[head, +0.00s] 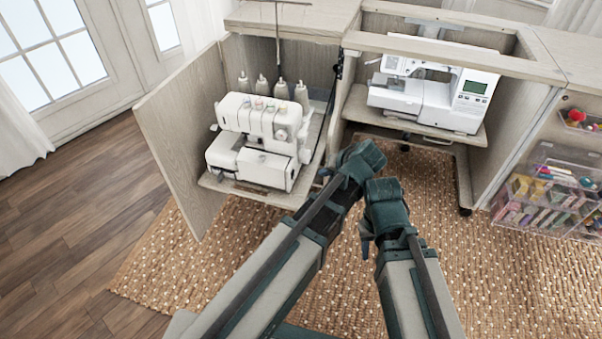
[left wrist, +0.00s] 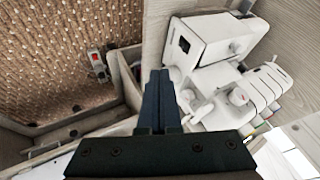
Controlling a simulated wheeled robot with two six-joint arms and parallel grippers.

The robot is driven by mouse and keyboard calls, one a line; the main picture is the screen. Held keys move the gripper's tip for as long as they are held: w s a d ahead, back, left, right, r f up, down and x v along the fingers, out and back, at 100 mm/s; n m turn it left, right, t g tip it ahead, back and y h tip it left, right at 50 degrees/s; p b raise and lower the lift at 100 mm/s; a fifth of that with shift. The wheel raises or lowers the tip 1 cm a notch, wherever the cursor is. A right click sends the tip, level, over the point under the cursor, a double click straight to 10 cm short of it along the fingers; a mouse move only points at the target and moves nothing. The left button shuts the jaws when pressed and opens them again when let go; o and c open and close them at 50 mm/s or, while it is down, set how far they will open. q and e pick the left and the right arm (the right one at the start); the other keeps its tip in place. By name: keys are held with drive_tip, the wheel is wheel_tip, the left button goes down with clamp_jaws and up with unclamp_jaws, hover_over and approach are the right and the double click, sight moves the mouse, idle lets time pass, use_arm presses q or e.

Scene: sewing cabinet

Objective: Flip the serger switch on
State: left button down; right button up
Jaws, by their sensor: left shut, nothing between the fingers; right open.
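The white serger (head: 260,135) stands on a pull-out shelf in the open left cabinet bay. It also shows in the left wrist view (left wrist: 215,60), with a dark rectangular patch (left wrist: 184,44) on its body; I cannot tell whether this is the switch. My left gripper (head: 360,160) is right of the serger and apart from it in the head view. Its fingers (left wrist: 160,75) are shut and empty in the left wrist view, left of the serger. My right gripper (head: 386,200) is open and empty over the rug, beside the left one; its fingertips are hard to see.
A white sewing machine (head: 430,90) stands on the shelf to the right. The open cabinet door (head: 180,140) is left of the serger. Clear drawers (head: 550,195) stand far right. A small red part (left wrist: 93,56) shows over the woven rug (head: 270,250).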

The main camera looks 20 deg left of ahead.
sight(293, 175)
use_arm(q)
drive_tip(key=w+a+f+b, duration=0.4)
drive_tip(key=a+f+b, duration=0.3)
drive_tip(key=a, duration=0.1)
drive_tip(key=shift+a+f, duration=0.15)
drive_tip(key=shift+a, duration=0.25)
drive_tip(key=shift+w, duration=0.1)
drive_tip(key=shift+a, duration=0.25)
drive_tip(key=shift+r, duration=0.25)
